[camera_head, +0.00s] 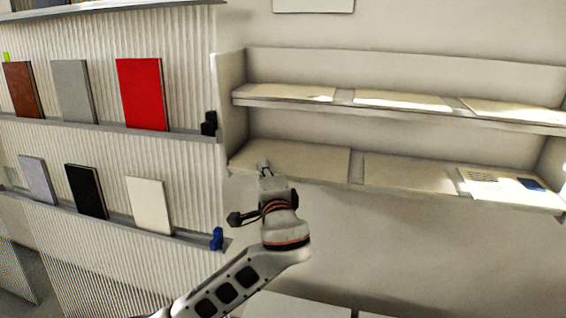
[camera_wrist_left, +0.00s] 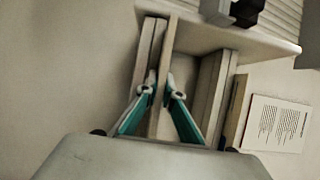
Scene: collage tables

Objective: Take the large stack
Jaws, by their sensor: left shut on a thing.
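My left gripper (camera_head: 264,168) is at the front edge of the lower shelf, at its left part, over a wide flat cream stack (camera_head: 315,160). In the left wrist view my left gripper's teal-sided fingers (camera_wrist_left: 161,88) are shut on a thin pale slab (camera_wrist_left: 166,58) seen edge-on. Pale layered edges stand to its left (camera_wrist_left: 145,55) and right (camera_wrist_left: 215,85). I cannot tell whether the gripped slab belongs to the large stack. My right gripper is not in view.
More cream stacks (camera_head: 404,172) lie along the lower shelf, with a printed sheet (camera_head: 485,180) at right. The upper shelf (camera_head: 390,105) is close above. A ribbed wall rack at left holds several upright books, one red (camera_head: 141,93), plus dark blocks (camera_head: 208,124).

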